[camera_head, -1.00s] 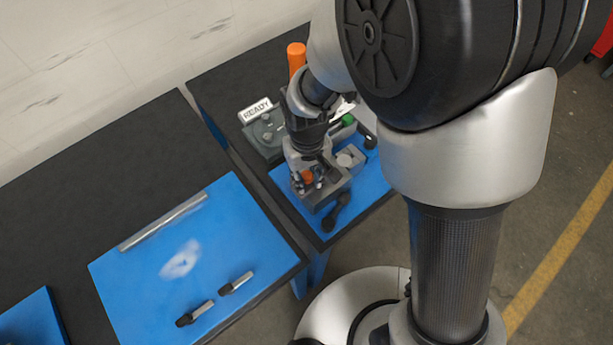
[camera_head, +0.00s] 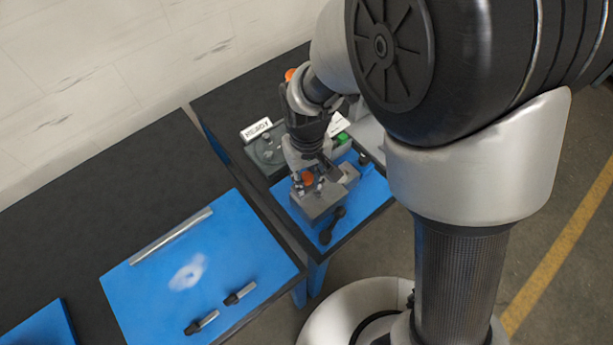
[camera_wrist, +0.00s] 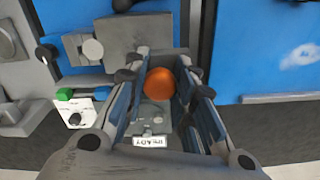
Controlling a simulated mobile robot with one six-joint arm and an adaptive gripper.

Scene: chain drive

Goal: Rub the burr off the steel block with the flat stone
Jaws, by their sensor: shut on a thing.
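My gripper (camera_wrist: 162,82) is shut on an orange round-topped piece, which I take to be the grip of the flat stone (camera_wrist: 160,84). The orange also shows between the fingers in the head view (camera_head: 308,179). The stone's flat face is hidden. The grey steel block (camera_head: 318,206) is on the blue mat of the right-hand table, close under my fingertips. It also shows in the wrist view (camera_wrist: 135,38), beyond the fingertips. Whether stone and block touch cannot be told. The burr is too small to make out.
A dark handle-like piece (camera_head: 332,226) is on the mat in front of the block. A grey unit with a "READY" sign (camera_head: 257,130) and a green button (camera_head: 343,139) stand behind. The left table's mat holds a metal bar (camera_head: 172,236) and two small dark-ended pieces (camera_head: 240,293).

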